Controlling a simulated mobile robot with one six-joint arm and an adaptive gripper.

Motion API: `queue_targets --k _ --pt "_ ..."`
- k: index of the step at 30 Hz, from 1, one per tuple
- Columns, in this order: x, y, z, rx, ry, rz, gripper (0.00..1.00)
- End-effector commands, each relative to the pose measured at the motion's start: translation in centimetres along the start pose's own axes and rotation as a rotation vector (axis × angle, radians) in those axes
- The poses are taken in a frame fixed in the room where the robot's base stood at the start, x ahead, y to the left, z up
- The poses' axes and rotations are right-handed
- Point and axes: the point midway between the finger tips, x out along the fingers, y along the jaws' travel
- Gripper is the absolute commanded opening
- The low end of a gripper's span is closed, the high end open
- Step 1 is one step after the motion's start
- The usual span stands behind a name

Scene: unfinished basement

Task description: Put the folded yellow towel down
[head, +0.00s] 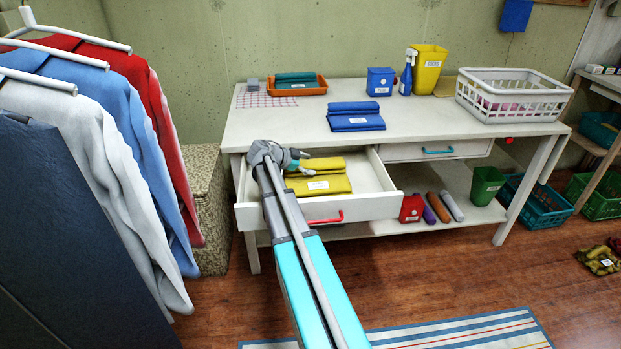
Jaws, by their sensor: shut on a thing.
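The folded yellow towel (322,185), with a white label on its front, is in the open left drawer (378,204) of the white table. My gripper (301,162) is over the left part of the drawer, at the towel's back left edge, and is shut on the towel. The arm and gripper hide the drawer's left part and some of the towel's left side. I cannot tell whether the towel rests fully on the drawer floor.
A folded blue towel (355,117) lies on the tabletop (240,130), behind the drawer. An orange tray (311,91) and a white basket (513,95) stand farther back. Bare drawer floor shows right of the yellow towel. Hanging shirts (130,150) crowd the left.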

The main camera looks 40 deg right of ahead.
Motion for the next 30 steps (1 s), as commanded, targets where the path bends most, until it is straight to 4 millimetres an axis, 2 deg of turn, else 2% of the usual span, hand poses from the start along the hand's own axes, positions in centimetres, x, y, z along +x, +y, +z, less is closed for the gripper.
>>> queue_targets --k 17,22,30 --pt "0.5 -0.3 0.7 0.0 0.001 0.0 0.25" --pt "1.2 -0.7 1.8 0.0 0.001 0.001 0.25" --pt "2.2 0.2 3.6 0.0 0.001 0.001 0.25"
